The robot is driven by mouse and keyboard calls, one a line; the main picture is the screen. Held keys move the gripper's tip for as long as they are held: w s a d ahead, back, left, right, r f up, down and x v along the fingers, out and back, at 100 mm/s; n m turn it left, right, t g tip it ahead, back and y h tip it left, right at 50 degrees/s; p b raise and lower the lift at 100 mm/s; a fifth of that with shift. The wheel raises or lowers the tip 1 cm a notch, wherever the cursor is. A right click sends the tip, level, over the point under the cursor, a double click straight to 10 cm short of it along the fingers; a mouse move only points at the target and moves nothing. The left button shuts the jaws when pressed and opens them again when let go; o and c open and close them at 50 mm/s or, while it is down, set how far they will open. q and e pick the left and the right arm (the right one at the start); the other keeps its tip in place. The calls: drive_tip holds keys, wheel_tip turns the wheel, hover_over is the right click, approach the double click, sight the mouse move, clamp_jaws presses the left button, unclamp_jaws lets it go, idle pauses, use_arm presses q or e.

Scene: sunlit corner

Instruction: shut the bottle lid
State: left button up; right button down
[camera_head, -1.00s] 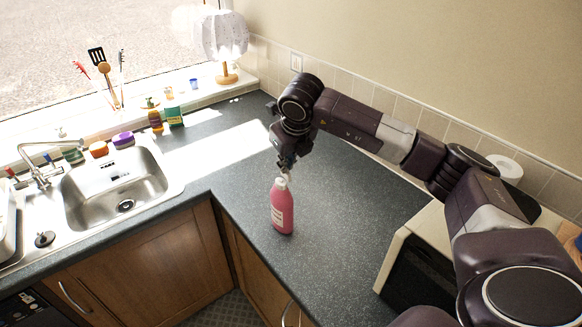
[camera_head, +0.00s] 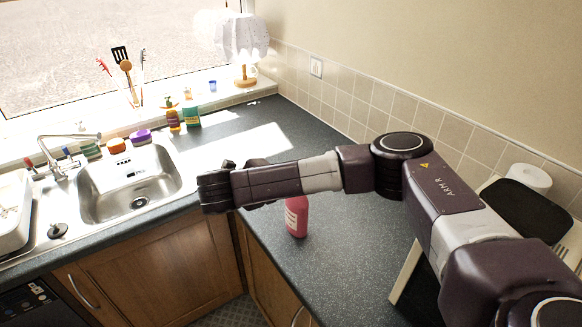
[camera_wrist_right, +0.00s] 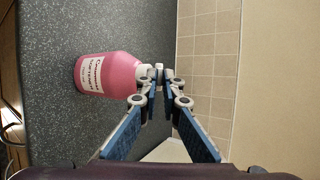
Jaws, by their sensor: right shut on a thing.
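The pink bottle (camera_head: 297,218) with a white label stands upright on the dark worktop. In the head view my right forearm crosses in front of its top, so its lid and my right gripper are hidden there. In the right wrist view the bottle (camera_wrist_right: 108,74) appears on its side at the left, its top pointing right. The white lid (camera_wrist_right: 148,71) is at the tips of my right gripper (camera_wrist_right: 163,84). The blue fingers are shut on the lid, one on each side. My left gripper is not in view.
A steel sink (camera_head: 130,185) lies to the left. A sponge, small bottles (camera_head: 190,114) and a lamp (camera_head: 240,45) stand along the window side. The tiled wall (camera_head: 370,105) is behind.

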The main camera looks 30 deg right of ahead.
drive_tip(key=shift+a+f+n+t+h+p, duration=0.3)
drive_tip(key=shift+f+h+p, duration=0.3)
drive_tip(key=shift+h, duration=0.4)
drive_tip(key=shift+a+f+n+t+h+p, duration=0.15)
drive_tip(key=shift+f+n+t+h+p, duration=0.3)
drive_tip(key=shift+h, duration=0.55)
drive_tip(key=shift+a+f+n+t+h+p, duration=0.15)
drive_tip(key=shift+a+f+n+h+p, duration=0.1)
drive_tip(key=shift+f+h+p, duration=0.6)
drive_tip(key=shift+r, duration=0.2)
drive_tip(key=c, duration=2.1)
unclamp_jaws()
drive_tip(key=shift+v, duration=3.7)
drive_tip(key=shift+f, duration=0.15)
drive_tip(key=shift+a, duration=0.1)
